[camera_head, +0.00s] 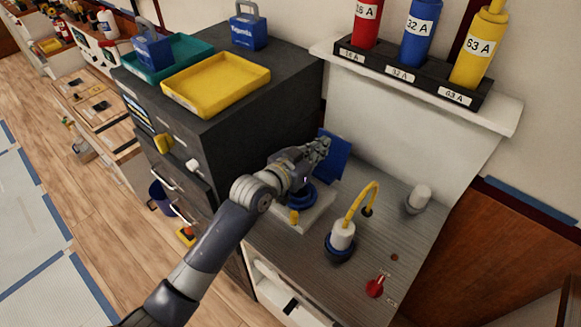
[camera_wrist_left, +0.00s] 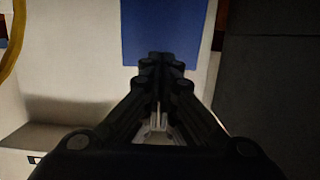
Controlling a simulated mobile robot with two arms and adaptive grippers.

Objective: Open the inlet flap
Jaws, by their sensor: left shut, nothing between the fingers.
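The blue inlet flap (camera_head: 334,158) stands steeply raised behind the inlet, a pale block with a blue ring (camera_head: 303,201), on the grey worktop. My left gripper (camera_head: 322,146) is shut and empty, just in front of the flap, above the inlet. In the left wrist view the flap (camera_wrist_left: 165,25) is a blue panel beyond the closed fingertips (camera_wrist_left: 162,62). I cannot tell whether the fingers touch it. My arm and hand hide part of the inlet and the flap's lower edge. My right gripper is not in view.
A white plug with a yellow cable (camera_head: 343,236) stands on the worktop (camera_head: 300,262) right of the inlet. A red knob (camera_head: 375,286) and a grey-white cylinder (camera_head: 419,198) are farther right. A dark cabinet (camera_head: 255,115) bearing a yellow tray (camera_head: 216,102) rises close on the left.

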